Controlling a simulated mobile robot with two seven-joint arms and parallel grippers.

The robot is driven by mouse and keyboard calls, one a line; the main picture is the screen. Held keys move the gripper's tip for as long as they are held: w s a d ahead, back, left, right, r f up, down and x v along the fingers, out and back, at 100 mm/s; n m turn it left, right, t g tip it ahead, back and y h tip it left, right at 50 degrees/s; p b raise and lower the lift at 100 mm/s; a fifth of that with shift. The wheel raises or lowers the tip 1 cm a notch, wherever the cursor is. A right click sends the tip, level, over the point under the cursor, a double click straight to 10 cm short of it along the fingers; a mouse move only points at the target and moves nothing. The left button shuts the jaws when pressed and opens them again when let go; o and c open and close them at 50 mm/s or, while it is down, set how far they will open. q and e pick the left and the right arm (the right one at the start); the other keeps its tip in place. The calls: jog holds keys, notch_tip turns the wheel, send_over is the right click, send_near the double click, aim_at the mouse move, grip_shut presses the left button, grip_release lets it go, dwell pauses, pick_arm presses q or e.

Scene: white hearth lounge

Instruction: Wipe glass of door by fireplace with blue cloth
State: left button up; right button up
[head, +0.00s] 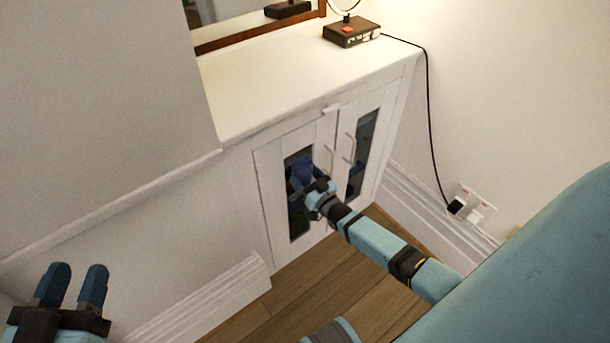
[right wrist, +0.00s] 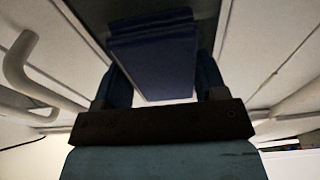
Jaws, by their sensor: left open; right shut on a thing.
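A white cabinet has two doors with narrow dark glass panes. My right gripper (head: 312,186) is at the left door's glass (head: 298,222), shut on the blue cloth (head: 303,170). In the right wrist view the folded blue cloth (right wrist: 155,55) sits between the fingers of my right gripper (right wrist: 160,88), close against the dark pane; I cannot tell if it touches. The gripper hides the middle of the pane. My left gripper (head: 72,285) is open and empty at the lower left, in front of the white wall and away from the cabinet.
The right door's glass (head: 363,150) and door handles (head: 350,148) are beside my right gripper; one handle (right wrist: 28,70) shows in the right wrist view. A small dark device (head: 351,32) stands on the cabinet top (head: 270,75). Its cord runs to a wall socket (head: 472,205).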

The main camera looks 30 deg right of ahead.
notch_tip(320, 180, down, 9)
jog(key=b, duration=0.7)
jog(key=shift+w, duration=0.15)
dwell(0.4)
jog(key=s+p, duration=0.4)
jog(key=s, duration=0.5)
jog(key=shift+d, duration=0.35)
jog(key=shift+f, duration=0.1)
dwell(0.3)
